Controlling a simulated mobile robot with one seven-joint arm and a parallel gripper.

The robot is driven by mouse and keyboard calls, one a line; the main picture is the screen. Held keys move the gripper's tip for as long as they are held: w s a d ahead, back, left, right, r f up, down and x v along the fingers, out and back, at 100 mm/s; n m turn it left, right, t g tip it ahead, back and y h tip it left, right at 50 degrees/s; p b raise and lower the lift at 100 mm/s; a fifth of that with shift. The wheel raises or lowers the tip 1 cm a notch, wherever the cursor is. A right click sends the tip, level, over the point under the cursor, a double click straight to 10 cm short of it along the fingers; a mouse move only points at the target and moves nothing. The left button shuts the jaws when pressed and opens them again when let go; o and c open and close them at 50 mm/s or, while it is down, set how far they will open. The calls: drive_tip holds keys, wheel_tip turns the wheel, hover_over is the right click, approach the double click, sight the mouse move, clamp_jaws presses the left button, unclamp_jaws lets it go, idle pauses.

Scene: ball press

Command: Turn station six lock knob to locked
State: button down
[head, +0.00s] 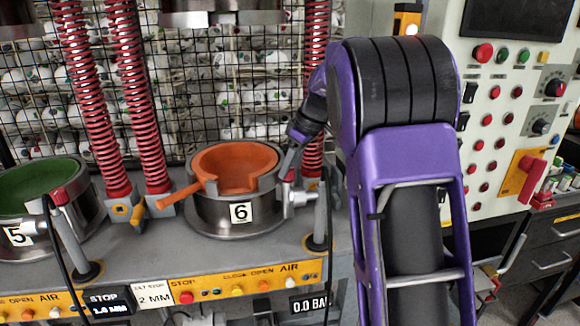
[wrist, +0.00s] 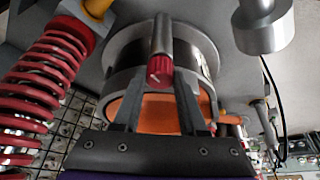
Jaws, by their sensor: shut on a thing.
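Station six (head: 240,224) is a round metal pot with a white "6" label and an orange insert (head: 228,162) with an orange handle sticking out to the left. Its red lock knob (wrist: 160,69), on a short metal stem, sits between my fingertips in the wrist view. My gripper (wrist: 160,82) is shut on this knob, one finger on each side. In the head view my gripper (head: 290,167) comes down at the right rim of station six, and the knob is mostly hidden there. I cannot tell the knob's lock position.
Station five (head: 88,214) with a green insert stands at the left. Red springs (head: 140,100) rise behind the stations, before a mesh of balls. A yellow button strip (head: 222,289) runs along the front. A control panel (head: 505,110) stands at the right.

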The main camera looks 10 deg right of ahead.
drive_tip(key=m+t+h, duration=0.1)
drive_tip(key=m, duration=0.2)
drive_tip(key=shift+s+a+m, duration=0.1)
drive_tip(key=shift+a+m, duration=0.05)
drive_tip(key=shift+m, duration=0.15)
drive_tip(key=shift+m+h, duration=0.5)
drive_tip(key=shift+m, duration=0.9)
drive_tip(key=shift+c, duration=2.2)
unclamp_jaws()
